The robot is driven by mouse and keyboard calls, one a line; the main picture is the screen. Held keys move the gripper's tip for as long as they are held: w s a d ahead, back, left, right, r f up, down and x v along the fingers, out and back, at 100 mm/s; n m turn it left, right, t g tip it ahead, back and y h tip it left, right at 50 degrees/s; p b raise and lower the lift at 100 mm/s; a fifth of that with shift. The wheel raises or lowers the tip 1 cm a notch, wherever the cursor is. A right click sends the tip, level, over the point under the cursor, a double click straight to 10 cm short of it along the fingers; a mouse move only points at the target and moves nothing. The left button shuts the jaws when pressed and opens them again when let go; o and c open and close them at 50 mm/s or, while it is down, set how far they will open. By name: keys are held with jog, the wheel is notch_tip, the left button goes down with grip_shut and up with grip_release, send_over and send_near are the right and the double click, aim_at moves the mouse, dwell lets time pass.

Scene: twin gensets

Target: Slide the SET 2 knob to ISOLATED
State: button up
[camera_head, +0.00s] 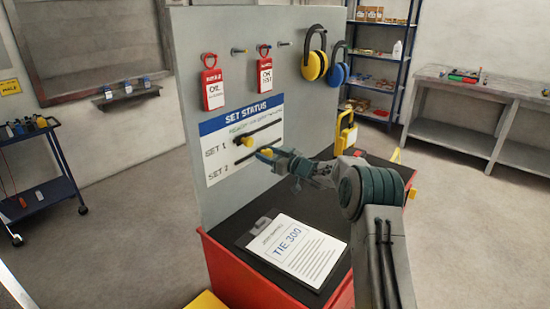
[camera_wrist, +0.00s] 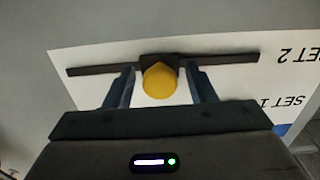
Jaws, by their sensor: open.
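The SET STATUS board (camera_head: 218,168) on the grey panel has two dark slots, labelled SET 1 and SET 2. The yellow SET 2 knob (camera_wrist: 160,80) sits near the middle of its slot (camera_wrist: 95,69) in the wrist view, where the picture is upside down. It also shows in the head view (camera_head: 264,153), partly beside my gripper (camera_head: 275,155). My gripper is open, with one finger on each side of the knob; I cannot tell whether either touches it. The SET 1 knob (camera_head: 247,141) is on the upper slot. The small position lettering is unreadable.
Red tags (camera_head: 212,89) and ear defenders (camera_head: 315,65) hang above the board. A clipboard (camera_head: 292,248) lies on the dark top of the red cabinet (camera_head: 235,270) below my arm. A blue trolley (camera_head: 45,185) stands left; a bench (camera_head: 480,110) stands right.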

jog(key=b+v, duration=0.2)
jog(key=v, duration=1.1)
jog(key=shift+s+d+b, duration=0.15)
jog(key=shift+s+b, duration=0.05)
jog(key=shift+b, duration=0.15)
